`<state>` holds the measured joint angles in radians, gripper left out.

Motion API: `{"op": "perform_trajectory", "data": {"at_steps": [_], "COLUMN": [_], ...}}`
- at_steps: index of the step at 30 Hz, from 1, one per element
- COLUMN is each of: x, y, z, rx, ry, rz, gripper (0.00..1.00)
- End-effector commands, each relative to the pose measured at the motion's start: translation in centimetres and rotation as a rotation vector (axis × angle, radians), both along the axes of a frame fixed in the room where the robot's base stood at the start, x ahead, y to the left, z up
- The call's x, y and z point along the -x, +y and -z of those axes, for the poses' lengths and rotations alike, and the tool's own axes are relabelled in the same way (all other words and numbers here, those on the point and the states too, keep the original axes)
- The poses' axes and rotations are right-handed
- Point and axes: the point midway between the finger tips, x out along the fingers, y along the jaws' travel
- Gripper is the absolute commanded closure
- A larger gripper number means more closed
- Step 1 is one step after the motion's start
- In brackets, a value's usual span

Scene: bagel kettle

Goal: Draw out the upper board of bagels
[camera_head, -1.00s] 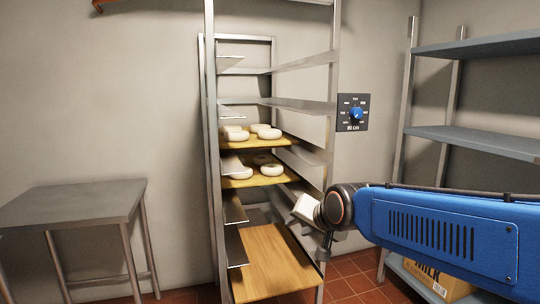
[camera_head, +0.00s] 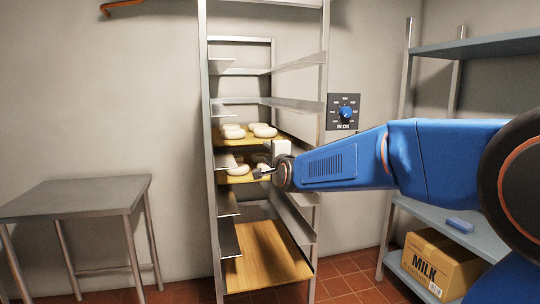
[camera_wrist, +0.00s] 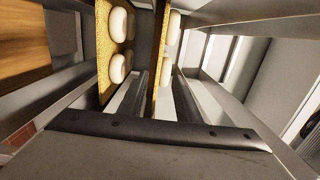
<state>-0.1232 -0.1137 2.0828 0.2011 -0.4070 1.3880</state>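The upper board of bagels (camera_head: 290,141) sits in the rack with several pale bagels (camera_head: 264,130) on it. A second bagel board (camera_head: 236,179) lies just below, partly hidden by my gripper. My gripper (camera_head: 264,172) is at the front of the rack near these two boards. In the wrist view, turned sideways, the upper board (camera_wrist: 161,65) runs between the two dark fingers of my gripper (camera_wrist: 152,95), which stand apart on either side of it. The second board (camera_wrist: 103,60) lies left of both fingers. I cannot tell whether the fingers touch the upper board.
The metal rack (camera_head: 212,250) has side rails close around my gripper. A bare wooden board (camera_head: 265,262) lies lower in it. A metal table (camera_head: 75,197) stands left with a clear top. A shelf unit (camera_head: 480,138) with a milk carton box (camera_head: 435,262) stands right.

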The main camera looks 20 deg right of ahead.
Motion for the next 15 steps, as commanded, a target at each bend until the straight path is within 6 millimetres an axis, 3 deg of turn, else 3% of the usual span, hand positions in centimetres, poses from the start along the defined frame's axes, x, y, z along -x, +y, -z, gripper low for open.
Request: {"op": "perform_trajectory", "data": {"at_steps": [15], "x": [-5.1], "y": [0.2], "z": [0.1], "rx": [0.003], "ry": [0.003], "rz": [0.000], "gripper": [0.69]}}
